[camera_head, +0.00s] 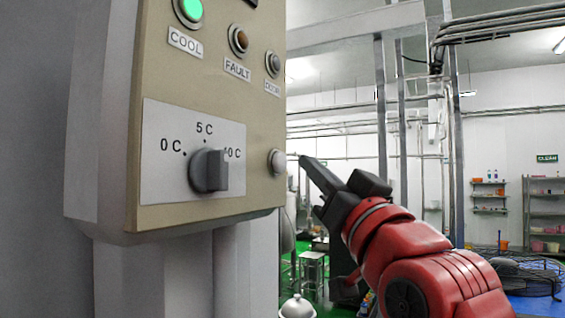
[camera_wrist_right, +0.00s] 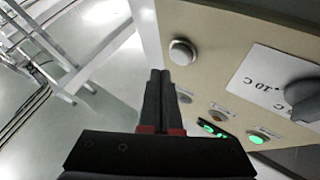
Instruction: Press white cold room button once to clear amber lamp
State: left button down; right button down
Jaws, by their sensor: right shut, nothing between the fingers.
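The white button (camera_head: 277,162) is on the right edge of the beige control panel (camera_head: 180,80), right of the dial. It also shows in the right wrist view (camera_wrist_right: 181,52), beyond the fingertips and slightly right of them. My right gripper (camera_head: 304,160) is shut and empty, its tips just right of the button with a small gap in the picture; contact is not visible. The FAULT lamp (camera_head: 239,40) is a dull amber-brown and does not glow brightly. The COOL lamp (camera_head: 189,10) glows green. The DOOR lamp (camera_head: 273,64) looks grey. My left gripper is out of view.
A grey dial (camera_head: 209,171) on a white temperature plate (camera_head: 160,150) protrudes from the panel left of the button. A grey post (camera_head: 393,110) and shelves (camera_head: 545,215) stand far behind. Open room lies right of the panel around my arm.

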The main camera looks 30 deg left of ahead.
jog(key=d, duration=0.4)
jog(key=shift+a, duration=0.1)
dwell(0.7)
